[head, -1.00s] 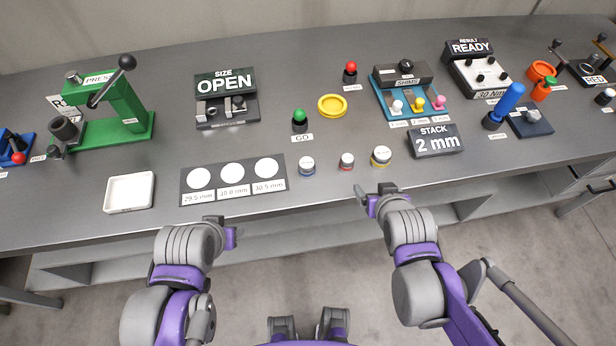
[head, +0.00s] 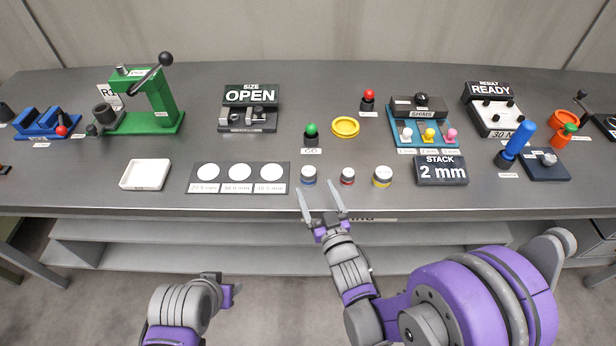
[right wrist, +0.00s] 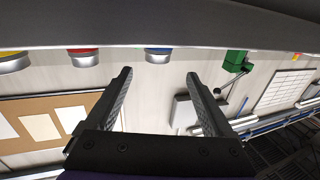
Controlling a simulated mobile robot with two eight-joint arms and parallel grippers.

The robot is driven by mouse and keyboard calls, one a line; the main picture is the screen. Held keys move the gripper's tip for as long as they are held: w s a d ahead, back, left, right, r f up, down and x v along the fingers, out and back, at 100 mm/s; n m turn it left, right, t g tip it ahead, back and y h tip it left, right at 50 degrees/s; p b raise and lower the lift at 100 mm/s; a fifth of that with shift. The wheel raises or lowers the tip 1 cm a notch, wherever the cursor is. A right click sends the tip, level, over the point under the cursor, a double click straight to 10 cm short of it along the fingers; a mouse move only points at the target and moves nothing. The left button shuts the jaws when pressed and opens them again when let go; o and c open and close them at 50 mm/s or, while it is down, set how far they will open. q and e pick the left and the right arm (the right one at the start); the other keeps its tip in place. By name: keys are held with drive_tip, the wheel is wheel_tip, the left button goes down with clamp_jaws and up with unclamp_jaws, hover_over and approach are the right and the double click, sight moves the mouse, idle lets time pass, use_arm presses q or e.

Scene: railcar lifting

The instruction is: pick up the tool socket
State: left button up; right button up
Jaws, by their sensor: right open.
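I cannot tell for sure which piece is the tool socket. Three small grey-topped cylinders stand in a row near the bench's front edge: one blue-banded (head: 308,176), one red-banded (head: 347,177), one yellow-banded (head: 382,177). My right gripper (head: 320,190) is open and empty, in front of the blue-banded one and apart from it. In the right wrist view the blue-banded cylinder (right wrist: 158,56) appears between and beyond the spread fingers. My left gripper (head: 226,290) is low in front of the bench; its jaws are unclear.
A mat with three white circles (head: 281,188) and a white tray (head: 146,174) lie to the left. A STACK sign (head: 441,171), a blue-handled tool (head: 517,142) and a dark block with a grey piece (head: 544,167) stand to the right. The bench's front edge runs just behind my gripper.

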sight(311, 177)
drive_tip(key=x, duration=0.2)
drive_tip(key=shift+w+a, duration=0.15)
drive_tip(key=shift+w, duration=0.25)
drive_tip(key=x, duration=0.1)
drive_tip(key=p+x, duration=0.1)
drive_tip(key=x, duration=0.3)
drive_tip(key=shift+w+f+p, duration=0.2)
drive_tip(key=shift+w+p, duration=0.1)
drive_tip(key=shift+p, duration=0.05)
drive_tip(key=shift+s, duration=0.1)
drive_tip(key=shift+c, duration=0.6)
clamp_jaws()
